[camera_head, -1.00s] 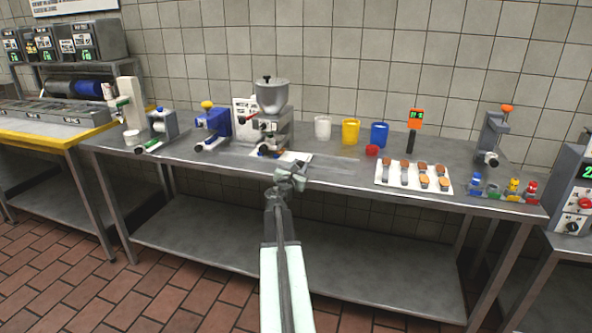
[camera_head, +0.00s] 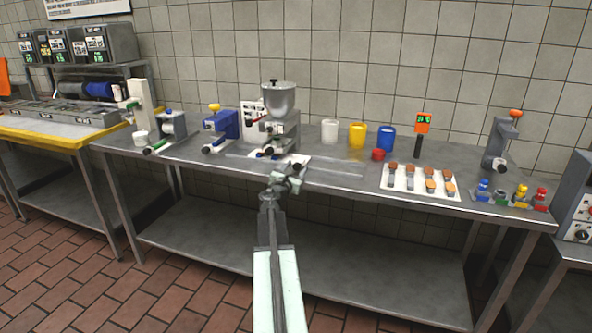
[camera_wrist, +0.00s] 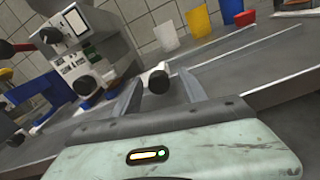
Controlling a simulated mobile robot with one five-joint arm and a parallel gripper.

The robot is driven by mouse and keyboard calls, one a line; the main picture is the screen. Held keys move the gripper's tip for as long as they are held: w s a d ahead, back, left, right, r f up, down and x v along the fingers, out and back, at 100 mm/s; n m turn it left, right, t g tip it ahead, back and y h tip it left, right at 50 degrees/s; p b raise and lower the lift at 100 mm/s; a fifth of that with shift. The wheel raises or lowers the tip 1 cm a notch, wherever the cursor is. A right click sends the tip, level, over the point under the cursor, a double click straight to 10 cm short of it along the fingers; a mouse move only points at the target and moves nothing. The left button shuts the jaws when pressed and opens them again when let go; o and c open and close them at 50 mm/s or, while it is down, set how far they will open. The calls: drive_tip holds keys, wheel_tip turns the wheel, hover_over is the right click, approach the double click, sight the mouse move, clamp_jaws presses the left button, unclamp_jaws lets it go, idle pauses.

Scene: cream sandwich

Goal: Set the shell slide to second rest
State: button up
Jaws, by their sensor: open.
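The hopper machine (camera_head: 279,125) stands at the middle of the steel bench; its panel and blue parts show at upper left in the wrist view (camera_wrist: 85,65). A white piece with a round black knob (camera_wrist: 158,82) sits at its front right, by long rails (camera_wrist: 240,45) running right along the bench. This looks like the shell slide, though I cannot be sure. My gripper (camera_wrist: 160,78) is open, with the knob appearing between its fingers. I cannot tell whether they touch it. In the head view my gripper (camera_head: 289,178) is at the bench's front edge, below the machine.
White (camera_head: 329,131), yellow (camera_head: 357,134) and blue (camera_head: 387,138) cups stand behind the rails, with a red cup (camera_head: 378,155) nearby. A white tray (camera_head: 398,193) of several small pieces lies right. A blue device (camera_head: 222,125) stands left of the machine.

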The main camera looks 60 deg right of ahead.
drive_tip(key=s+a, duration=0.1)
drive_tip(key=a, duration=0.6)
